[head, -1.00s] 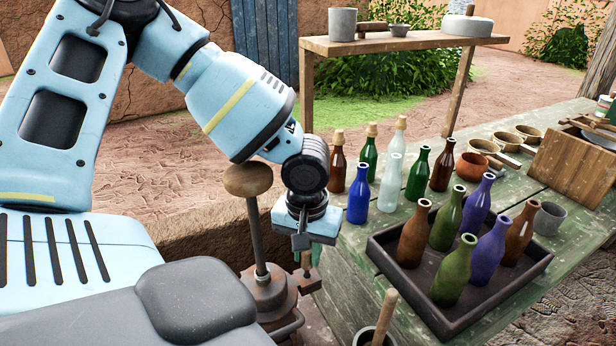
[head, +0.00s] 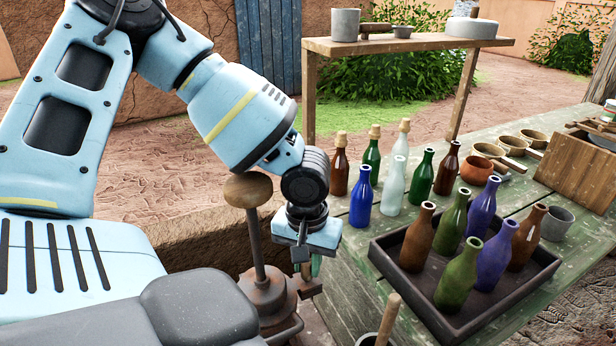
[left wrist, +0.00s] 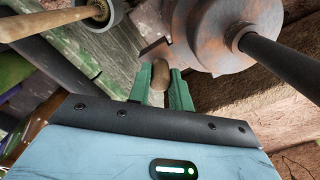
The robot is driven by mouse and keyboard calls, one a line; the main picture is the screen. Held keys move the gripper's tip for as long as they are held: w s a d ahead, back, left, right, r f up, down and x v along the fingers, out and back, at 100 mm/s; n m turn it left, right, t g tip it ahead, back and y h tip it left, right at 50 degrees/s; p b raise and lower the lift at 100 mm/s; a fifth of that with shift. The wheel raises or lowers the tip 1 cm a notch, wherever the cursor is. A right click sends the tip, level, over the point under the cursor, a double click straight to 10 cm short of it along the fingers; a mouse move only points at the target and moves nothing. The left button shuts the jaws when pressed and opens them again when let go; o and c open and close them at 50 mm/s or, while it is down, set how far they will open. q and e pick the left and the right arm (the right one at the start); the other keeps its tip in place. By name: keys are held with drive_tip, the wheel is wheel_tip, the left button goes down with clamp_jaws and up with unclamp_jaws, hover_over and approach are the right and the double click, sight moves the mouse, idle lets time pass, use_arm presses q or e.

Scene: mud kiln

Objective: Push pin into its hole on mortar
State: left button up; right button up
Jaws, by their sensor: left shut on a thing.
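The mortar (head: 272,303) is a rusty metal body with a tall rod topped by a wooden knob (head: 248,189). In the left wrist view the mortar (left wrist: 205,38) fills the upper right. My left gripper (head: 306,264) points down just right of the mortar. Its green fingers are shut on the pin (left wrist: 160,76), a small brown wooden piece, beside a flat lug (left wrist: 155,50) on the mortar's side. The pin's lower end and the hole are hidden; I cannot tell how deep the pin sits. My right gripper is not in view.
A green wooden table (head: 350,290) stands to the right, with a dark tray (head: 445,322) of bottles and several more bottles behind it. A pot with a wooden handle (head: 390,315) is at the bottom front. A shelf (head: 410,46) stands behind.

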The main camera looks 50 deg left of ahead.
use_arm(q)
drive_tip(key=shift+f, duration=0.5)
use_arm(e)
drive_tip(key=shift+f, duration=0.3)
use_arm(q)
drive_tip(key=o, duration=0.9)
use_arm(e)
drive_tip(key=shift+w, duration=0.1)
use_arm(q)
drive_tip(key=shift+o, duration=0.2)
drive_tip(key=shift+r, duration=0.1)
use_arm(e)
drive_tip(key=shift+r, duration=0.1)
